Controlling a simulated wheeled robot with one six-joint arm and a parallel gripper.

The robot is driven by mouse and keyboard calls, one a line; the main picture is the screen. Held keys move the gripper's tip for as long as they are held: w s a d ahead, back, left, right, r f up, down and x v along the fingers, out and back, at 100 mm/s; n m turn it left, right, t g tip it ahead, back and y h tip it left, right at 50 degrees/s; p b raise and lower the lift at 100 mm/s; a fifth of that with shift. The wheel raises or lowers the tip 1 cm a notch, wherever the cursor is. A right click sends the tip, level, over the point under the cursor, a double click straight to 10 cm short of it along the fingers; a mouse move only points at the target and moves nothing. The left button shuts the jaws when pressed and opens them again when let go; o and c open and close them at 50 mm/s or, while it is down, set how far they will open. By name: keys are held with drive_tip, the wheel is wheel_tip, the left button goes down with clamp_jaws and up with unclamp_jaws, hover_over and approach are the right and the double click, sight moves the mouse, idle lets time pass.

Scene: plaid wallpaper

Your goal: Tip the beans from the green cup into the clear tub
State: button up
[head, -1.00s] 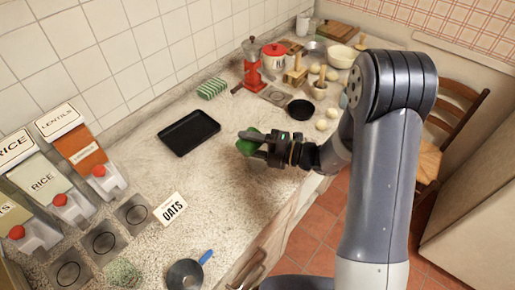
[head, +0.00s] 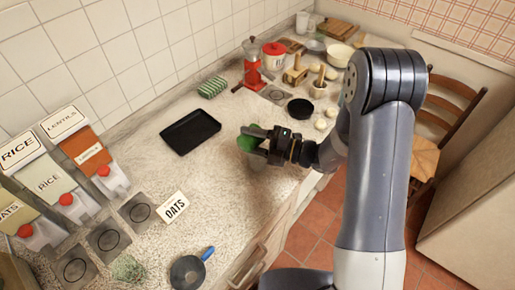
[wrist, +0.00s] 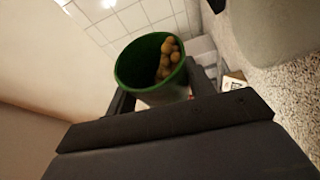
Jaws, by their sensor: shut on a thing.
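My gripper (head: 256,140) is shut on the green cup (head: 246,142), above the counter. In the wrist view the cup (wrist: 128,70) sits between the fingers with its mouth in sight. Several brown beans (wrist: 167,60) are inside, gathered at the right side of the mouth. The cup appears tilted in that view; its true lean is hard to tell. A faint greyish shape (head: 259,163) shows just below my gripper in the head view. I cannot tell whether it is the clear tub; the gripper partly hides that spot.
A black tray (head: 190,131) lies behind and left of my gripper. A blue-handled pan (head: 188,271) is at the front. A red grinder (head: 252,72) and a black bowl (head: 300,108) stand farther back.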

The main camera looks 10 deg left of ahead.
drive_tip(key=shift+w+d+r+m+y+p, duration=0.15)
drive_tip(key=shift+w+r+m+y+p, duration=0.1)
drive_tip(key=shift+m+p, duration=0.45)
drive_tip(key=shift+w+d+r+m+y+p, duration=0.1)
drive_tip(key=shift+m+y+p, duration=0.15)
drive_tip(key=shift+m+p, duration=0.4)
idle(3.1)
drive_tip(key=shift+w+f+m, duration=0.15)
drive_tip(key=shift+f+m, duration=0.1)
drive_tip(key=shift+m, duration=0.1)
idle(0.8)
